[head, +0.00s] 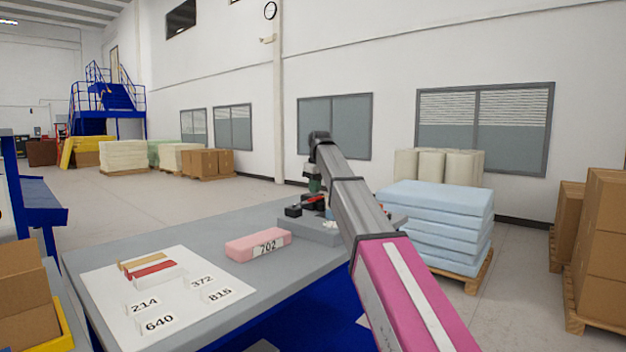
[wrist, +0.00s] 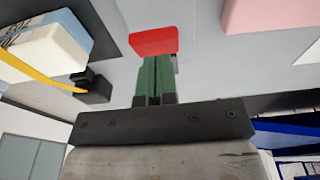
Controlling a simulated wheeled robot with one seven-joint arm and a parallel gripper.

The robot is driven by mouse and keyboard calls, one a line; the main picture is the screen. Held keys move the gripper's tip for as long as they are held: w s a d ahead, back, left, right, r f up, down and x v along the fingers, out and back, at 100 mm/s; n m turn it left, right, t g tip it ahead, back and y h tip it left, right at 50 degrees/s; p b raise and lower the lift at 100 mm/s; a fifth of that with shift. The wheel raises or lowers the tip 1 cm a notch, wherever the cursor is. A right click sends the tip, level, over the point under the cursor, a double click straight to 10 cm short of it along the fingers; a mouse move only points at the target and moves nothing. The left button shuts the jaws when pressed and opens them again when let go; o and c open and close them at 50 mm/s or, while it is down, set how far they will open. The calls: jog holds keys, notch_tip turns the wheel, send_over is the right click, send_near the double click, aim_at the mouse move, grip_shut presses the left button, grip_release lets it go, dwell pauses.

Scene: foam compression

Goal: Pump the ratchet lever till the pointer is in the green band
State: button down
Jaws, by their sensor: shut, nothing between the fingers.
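My gripper (wrist: 155,62) is shut, with its green fingers together and nothing between them. Its tips are at a red block (wrist: 153,41), which looks like the grip of the ratchet lever; I cannot tell whether they touch it. In the head view my gripper (head: 315,185) is over the grey fixture (head: 308,230), where a red part (head: 313,201) shows, partly hidden by my arm. In the wrist view a white block (wrist: 48,58) with a thin yellow strip (wrist: 42,70) is at the left. I cannot make out the pointer or the green band.
A pink foam block marked 702 (head: 258,245) lies on the grey table (head: 200,232), left of the fixture. A white sheet (head: 115,290) with number tags and coloured strips lies at the front left. Blue foam slabs (head: 437,225) are stacked on a pallet beyond the table.

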jog(key=shift+f, duration=0.25)
jog(key=d+f+y, duration=0.1)
jog(key=f, duration=0.1)
jog(key=s+d+f+t+y, duration=0.2)
jog(key=f, duration=0.1)
jog(key=shift+s+f, duration=0.25)
jog(key=shift+f, duration=0.5)
jog(key=v, duration=1.3)
jog(key=shift+r, duration=0.45)
